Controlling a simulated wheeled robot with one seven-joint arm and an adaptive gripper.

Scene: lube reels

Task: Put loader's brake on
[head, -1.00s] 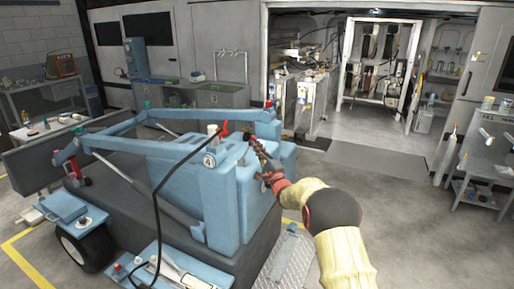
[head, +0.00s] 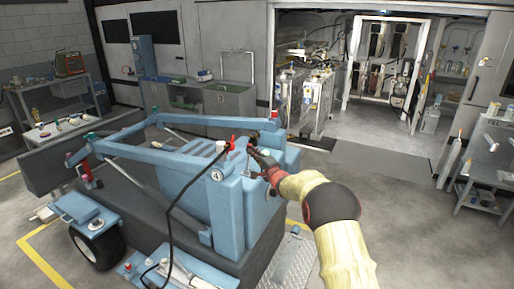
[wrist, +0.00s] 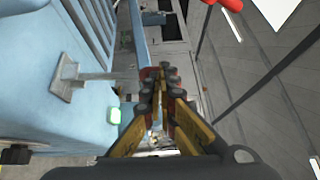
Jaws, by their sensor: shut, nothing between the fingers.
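The loader (head: 228,205) is a blue machine with lift arms, a black hose and dark wheels, standing left of centre in the head view. A small red lever (head: 233,142) stands on its top; I cannot tell whether it is the brake. My gripper (head: 251,151) is over the right end of the blue body, a little right of the red lever. In the wrist view its fingers (wrist: 165,82) are together and empty. A grey handle (wrist: 66,78) and a green-lit button (wrist: 114,115) are on the blue panel left of the fingers, apart from them.
A red part (wrist: 222,3) shows at the wrist view's top edge. A grey workbench (head: 490,160) stands at the right, and a shelf table (head: 60,110) at the far left. Open floor (head: 400,225) lies to the loader's right.

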